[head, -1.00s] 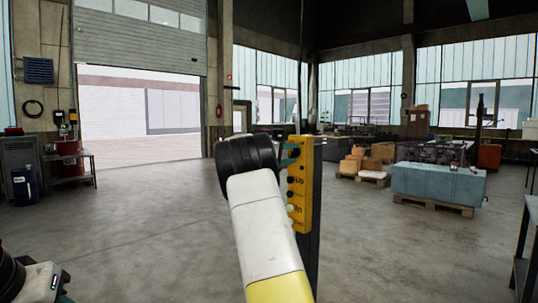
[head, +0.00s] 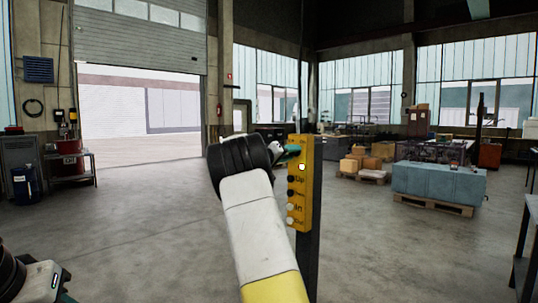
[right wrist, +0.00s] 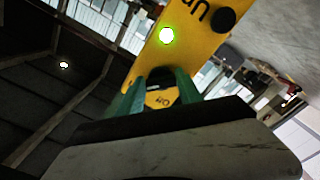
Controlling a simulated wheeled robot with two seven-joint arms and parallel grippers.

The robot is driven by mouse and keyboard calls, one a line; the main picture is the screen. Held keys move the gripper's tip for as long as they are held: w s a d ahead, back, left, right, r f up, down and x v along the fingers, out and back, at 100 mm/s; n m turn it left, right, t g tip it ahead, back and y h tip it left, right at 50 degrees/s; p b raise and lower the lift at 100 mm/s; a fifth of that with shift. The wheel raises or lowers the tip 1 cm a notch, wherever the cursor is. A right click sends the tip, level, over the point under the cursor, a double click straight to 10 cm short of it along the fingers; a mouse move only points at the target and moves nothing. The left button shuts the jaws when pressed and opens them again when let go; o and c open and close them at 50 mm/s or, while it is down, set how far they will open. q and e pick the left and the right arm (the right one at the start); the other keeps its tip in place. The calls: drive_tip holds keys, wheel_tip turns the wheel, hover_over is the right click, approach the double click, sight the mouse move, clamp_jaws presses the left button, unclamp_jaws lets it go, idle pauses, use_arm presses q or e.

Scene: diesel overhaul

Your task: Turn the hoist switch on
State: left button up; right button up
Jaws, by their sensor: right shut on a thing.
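The yellow hoist control box (head: 305,205) hangs upright in the middle of the head view, with a column of buttons and labels. A lamp (head: 301,167) near its top glows; in the right wrist view the lamp (right wrist: 167,35) is lit green. My right gripper (head: 288,151) is at the top left of the box. The fingers partly hide the knob. Part of my left gripper (head: 62,297) shows at the bottom left edge; its fingertips are cut off.
A blue-grey block (head: 438,183) sits on a pallet at the right. Cardboard boxes (head: 365,160) stand behind it. A dark bench (head: 526,245) is at the right edge. The floor (head: 150,235) around the control box is largely clear.

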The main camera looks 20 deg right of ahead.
drive_tip(key=shift+f, duration=0.1)
drive_tip(key=o, duration=1.4)
drive_tip(key=shift+v, duration=3.9)
